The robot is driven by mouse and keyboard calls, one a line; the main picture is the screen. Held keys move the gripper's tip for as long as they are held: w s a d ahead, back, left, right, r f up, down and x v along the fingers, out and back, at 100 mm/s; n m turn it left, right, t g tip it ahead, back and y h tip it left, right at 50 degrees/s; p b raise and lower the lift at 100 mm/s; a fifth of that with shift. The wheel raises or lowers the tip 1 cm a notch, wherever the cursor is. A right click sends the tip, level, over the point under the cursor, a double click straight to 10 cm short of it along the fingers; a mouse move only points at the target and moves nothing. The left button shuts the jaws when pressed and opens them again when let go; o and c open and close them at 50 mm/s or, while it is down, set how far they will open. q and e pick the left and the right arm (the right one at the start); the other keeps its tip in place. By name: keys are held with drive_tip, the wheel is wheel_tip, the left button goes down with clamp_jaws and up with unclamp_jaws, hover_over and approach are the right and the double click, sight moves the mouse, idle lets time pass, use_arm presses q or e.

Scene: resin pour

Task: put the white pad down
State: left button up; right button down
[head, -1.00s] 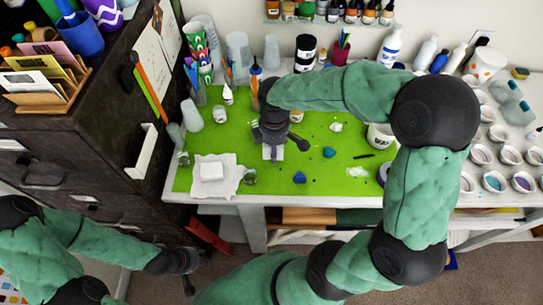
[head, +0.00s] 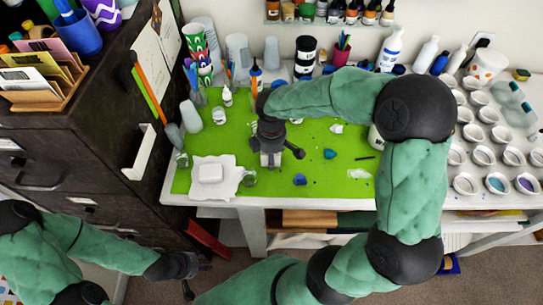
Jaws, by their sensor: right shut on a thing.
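My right gripper (head: 270,151) points down over the green mat (head: 325,180), left of its middle. It is shut on a small white pad (head: 268,160), which shows only partly beneath the fingers. I cannot tell whether the pad touches the mat. Another white block (head: 210,172) lies on a crumpled white sheet (head: 227,186) at the mat's front left. My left gripper (head: 194,264) is low at the left, in front of the table and away from the mat. Its fingers are too small and dark to tell open from shut.
Bottles and cups line the back. Small white cups (head: 484,155) cover the right table. The mat's front right is mostly clear.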

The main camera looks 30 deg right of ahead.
drive_tip(key=shift+s+a+f, duration=0.1)
drive_tip(key=shift+s+f, duration=0.2)
drive_tip(key=shift+f, duration=0.25)
drive_tip(key=c, duration=1)
unclamp_jaws()
drive_tip(key=shift+o, duration=1.4)
drive_tip(key=shift+f, duration=0.25)
drive_tip(key=r+p, duration=0.1)
drive_tip(key=r, duration=0.3)
drive_tip(key=r+p, duration=0.1)
drive_tip(key=r, duration=0.4)
drive_tip(key=r+p, duration=0.2)
drive_tip(key=r, duration=0.3)
drive_tip(key=shift+w, duration=0.3)
